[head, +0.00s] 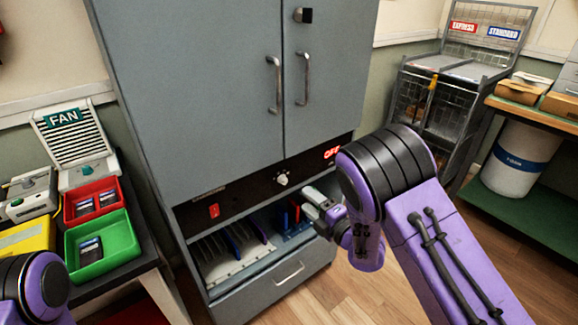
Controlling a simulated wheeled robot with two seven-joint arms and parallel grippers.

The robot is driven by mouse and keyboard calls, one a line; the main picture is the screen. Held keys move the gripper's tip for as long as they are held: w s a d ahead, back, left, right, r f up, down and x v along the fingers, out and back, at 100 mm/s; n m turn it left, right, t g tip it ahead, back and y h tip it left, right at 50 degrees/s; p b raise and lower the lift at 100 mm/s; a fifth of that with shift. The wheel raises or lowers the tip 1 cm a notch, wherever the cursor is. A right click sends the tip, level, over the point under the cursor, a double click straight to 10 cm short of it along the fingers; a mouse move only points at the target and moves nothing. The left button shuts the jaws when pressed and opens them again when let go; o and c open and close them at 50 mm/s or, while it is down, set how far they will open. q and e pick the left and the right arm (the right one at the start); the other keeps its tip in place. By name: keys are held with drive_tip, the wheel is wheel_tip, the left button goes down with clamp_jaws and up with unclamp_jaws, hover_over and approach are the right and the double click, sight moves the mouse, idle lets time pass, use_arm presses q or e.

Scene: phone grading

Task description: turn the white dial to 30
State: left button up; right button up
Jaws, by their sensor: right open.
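The white dial (282,178) sits on the black control panel (245,192) of a tall grey cabinet (200,80). Its pointer and any scale marks are too small to read. My right gripper (308,199) is open, a little below and to the right of the dial in the picture, and seems apart from it. My purple right arm comes in from the right and partly covers a red lit display (331,153), which seems to read OFF. Only a purple part of my left arm shows at the lower left; its gripper is out of view.
A red switch (214,211) is on the panel's left. Below is an open bay (225,262) with racks and blue and red items. A table at left holds a red tray (82,217), a green tray (120,250) and a FAN unit (70,140). A wire cage (440,110) stands right.

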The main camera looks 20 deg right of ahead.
sight(285, 182)
drive_tip(key=x, duration=0.5)
drive_tip(key=p+x, duration=0.1)
drive_tip(key=x, duration=0.4)
drive_tip(key=shift+f, duration=0.25)
drive_tip(key=shift+c, duration=0.3)
clamp_jaws()
